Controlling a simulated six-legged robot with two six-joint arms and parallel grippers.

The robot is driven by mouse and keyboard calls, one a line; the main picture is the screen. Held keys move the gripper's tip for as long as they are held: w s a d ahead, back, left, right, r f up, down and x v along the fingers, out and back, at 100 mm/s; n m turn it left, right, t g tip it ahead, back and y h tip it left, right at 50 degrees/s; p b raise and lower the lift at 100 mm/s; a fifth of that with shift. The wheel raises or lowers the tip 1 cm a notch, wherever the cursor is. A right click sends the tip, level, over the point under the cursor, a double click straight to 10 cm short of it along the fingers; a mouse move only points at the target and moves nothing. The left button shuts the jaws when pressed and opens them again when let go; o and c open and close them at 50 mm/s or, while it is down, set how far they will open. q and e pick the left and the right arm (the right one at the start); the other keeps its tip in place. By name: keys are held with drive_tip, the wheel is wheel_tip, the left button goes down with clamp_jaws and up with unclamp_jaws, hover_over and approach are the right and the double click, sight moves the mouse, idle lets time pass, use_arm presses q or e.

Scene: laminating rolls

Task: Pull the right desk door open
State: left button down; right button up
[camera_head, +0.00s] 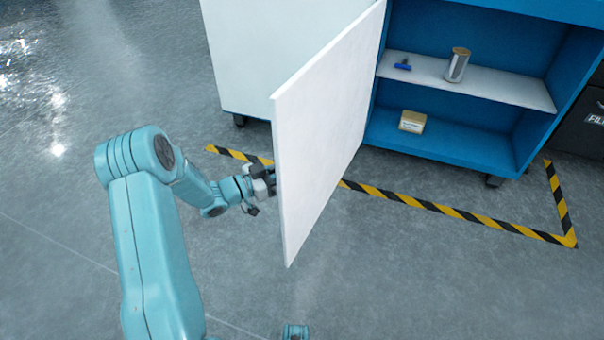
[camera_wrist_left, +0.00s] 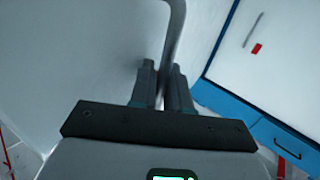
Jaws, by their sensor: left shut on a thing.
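The right desk door (camera_head: 325,130) is a white panel that stands swung wide open from the blue desk cabinet (camera_head: 440,138). My left gripper (camera_head: 268,183) is at the door's outer face, near its free edge, and the door hides part of it in the head view. In the left wrist view the curved grey metal handle (camera_wrist_left: 174,40) runs down between my left fingers (camera_wrist_left: 163,88), which are shut on it. The door face (camera_wrist_left: 80,50) fills the left of that view.
The open compartment has a white shelf (camera_head: 505,90) with a metal can (camera_head: 457,65) and a blue item (camera_head: 402,66). A small box (camera_head: 412,122) sits below. Another white door (camera_head: 265,55) is left. Yellow-black tape (camera_head: 440,207) marks the clear floor. A dark case (camera_head: 585,120) stands right.

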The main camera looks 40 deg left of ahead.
use_arm(q)
drive_tip(key=shift+s+a, duration=0.15)
drive_tip(key=shift+a, duration=0.1)
drive_tip(key=shift+s+f, duration=0.1)
drive_tip(key=c, duration=1.4)
unclamp_jaws()
drive_tip(key=shift+d, duration=0.1)
drive_tip(key=shift+o, duration=0.3)
drive_tip(key=shift+s, duration=0.15)
drive_tip(key=p+v, duration=0.5)
drive_tip(key=v, duration=1.1)
drive_tip(key=shift+a, duration=0.2)
use_arm(e)
drive_tip(key=s+r+g, duration=0.1)
drive_tip(key=s+r, duration=0.3)
drive_tip(key=r, duration=0.1)
drive_tip(key=shift+a+r+g, duration=0.15)
drive_tip(key=shift+a+g, duration=0.15)
drive_tip(key=shift+a, duration=0.1)
